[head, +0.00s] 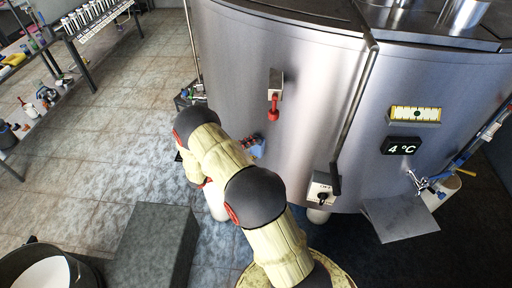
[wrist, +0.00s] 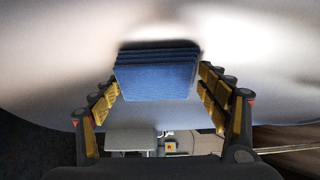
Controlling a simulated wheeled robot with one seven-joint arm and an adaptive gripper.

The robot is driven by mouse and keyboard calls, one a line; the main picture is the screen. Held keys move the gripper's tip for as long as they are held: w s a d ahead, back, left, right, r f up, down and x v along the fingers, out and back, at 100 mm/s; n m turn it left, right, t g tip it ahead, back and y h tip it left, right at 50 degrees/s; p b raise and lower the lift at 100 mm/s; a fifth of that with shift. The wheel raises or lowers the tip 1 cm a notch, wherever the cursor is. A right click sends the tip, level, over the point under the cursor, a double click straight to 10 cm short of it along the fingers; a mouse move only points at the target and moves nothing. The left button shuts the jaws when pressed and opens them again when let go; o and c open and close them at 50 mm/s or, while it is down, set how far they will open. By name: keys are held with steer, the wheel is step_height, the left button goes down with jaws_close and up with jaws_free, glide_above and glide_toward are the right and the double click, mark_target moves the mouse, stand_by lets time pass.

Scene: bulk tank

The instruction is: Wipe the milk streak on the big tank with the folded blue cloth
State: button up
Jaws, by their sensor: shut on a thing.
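The big tank (head: 300,50) is a curved shiny steel wall filling the right of the head view. Its pale surface also fills the upper wrist view (wrist: 60,60). My gripper (wrist: 158,82) is shut on the folded blue cloth (wrist: 157,80), which shows its stacked folds between the two fingers. In the head view the cloth (head: 258,150) is a small blue patch by the tank's lower left side, partly hidden by my arm. A dark shadow lies along its far edge; I cannot tell if it touches the tank. I cannot make out the milk streak.
A red-handled valve (head: 273,108), a switch box (head: 322,190), a 4 °C display (head: 402,146) and a tap (head: 420,183) are on the tank front. Tiled floor (head: 130,90) is open at left.

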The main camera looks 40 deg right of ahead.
steer(key=shift+s+a+p, duration=0.25)
steer(key=shift+a, duration=0.95)
steer(key=shift+s+a+p, duration=0.25)
steer(key=shift+a, duration=0.95)
steer(key=shift+s+a+p, duration=0.2)
steer(key=shift+a, duration=0.55)
steer(key=shift+s+a+p, duration=0.15)
steer(key=shift+a, duration=0.55)
